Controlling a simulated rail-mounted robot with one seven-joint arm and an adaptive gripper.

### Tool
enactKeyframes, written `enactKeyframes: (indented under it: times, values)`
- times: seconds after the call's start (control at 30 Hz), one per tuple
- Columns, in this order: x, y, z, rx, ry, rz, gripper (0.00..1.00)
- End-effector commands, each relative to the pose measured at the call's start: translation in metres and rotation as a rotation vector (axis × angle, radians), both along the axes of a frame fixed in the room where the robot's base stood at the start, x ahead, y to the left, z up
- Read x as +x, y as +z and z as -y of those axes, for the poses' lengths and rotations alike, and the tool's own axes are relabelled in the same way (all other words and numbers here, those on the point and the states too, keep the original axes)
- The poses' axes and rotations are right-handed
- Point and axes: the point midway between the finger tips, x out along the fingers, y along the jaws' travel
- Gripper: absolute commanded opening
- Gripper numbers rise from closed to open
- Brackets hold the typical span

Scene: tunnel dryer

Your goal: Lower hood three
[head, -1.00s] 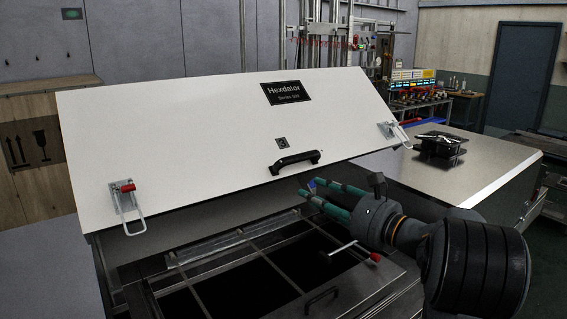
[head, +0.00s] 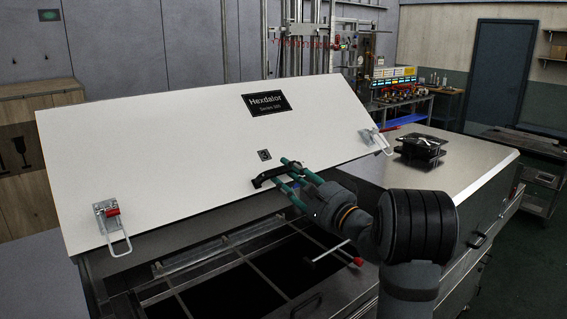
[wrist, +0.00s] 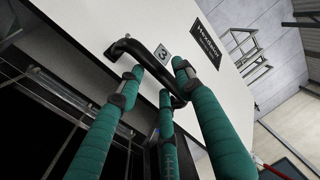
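Hood three (head: 190,150) is a white slanted panel, raised and tilted open over the dark dryer bay. It bears a small "3" label (wrist: 163,53) and a black bar handle (head: 262,180) near its lower edge. The handle also shows in the wrist view (wrist: 150,60). My gripper (head: 286,171) has green-wrapped fingers and is at the right part of the handle. In the wrist view, my gripper (wrist: 160,82) has its fingers spread on either side of the bar, with gaps between them. I cannot tell whether any finger touches it.
Latches with red grips and wire loops sit at the hood's left (head: 110,222) and right (head: 376,139). A metal frame (head: 215,258) crosses the open bay below. A steel top (head: 450,178) carries a black device (head: 420,148) at right.

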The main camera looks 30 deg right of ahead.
Motion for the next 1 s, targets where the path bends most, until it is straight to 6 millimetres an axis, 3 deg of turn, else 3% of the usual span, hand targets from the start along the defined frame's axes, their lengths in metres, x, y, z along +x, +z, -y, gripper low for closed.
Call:
enactKeyframes:
  times: [0.2, 0.5, 1.0]
  values:
    - [0.019, 0.004, -0.004, 0.001, 0.0, 0.0, 0.35]
    - [0.02, 0.003, -0.004, 0.001, -0.001, 0.001, 0.35]
    - [0.02, 0.003, -0.004, 0.002, -0.001, 0.002, 0.06]
